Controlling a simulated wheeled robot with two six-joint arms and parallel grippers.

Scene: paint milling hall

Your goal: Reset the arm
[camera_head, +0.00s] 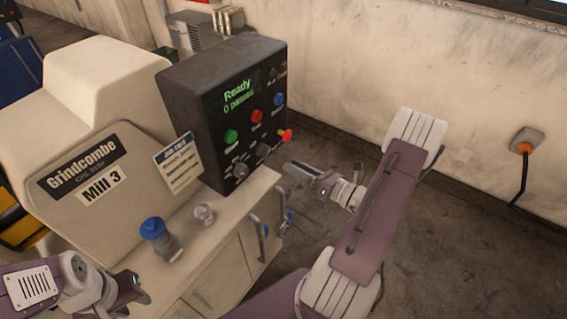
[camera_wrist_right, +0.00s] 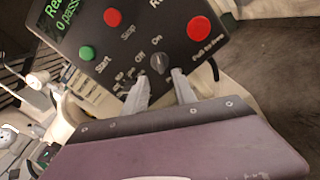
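My right arm (camera_head: 380,205) reaches up from the bottom right and bends back toward the black control panel (camera_head: 188,95) of the mill. Its gripper (camera_head: 290,170) is beside the panel's lower right. In the right wrist view, the two grey fingers (camera_wrist_right: 162,93) are apart with nothing held between them. A dark rotary knob (camera_wrist_right: 160,63) marked Off/On shows just beyond them; I cannot tell whether they touch it. My left gripper (camera_head: 138,290) is at the bottom left, in front of the cabinet; its fingers are not clear.
The panel reads "Ready". It has a green button (camera_head: 231,136), a red button (camera_head: 257,116) and a protruding red push button (camera_head: 285,135). A blue-capped jar (camera_head: 160,240) and a small clear jar (camera_head: 204,213) stand on the cabinet top. Floor at right is clear.

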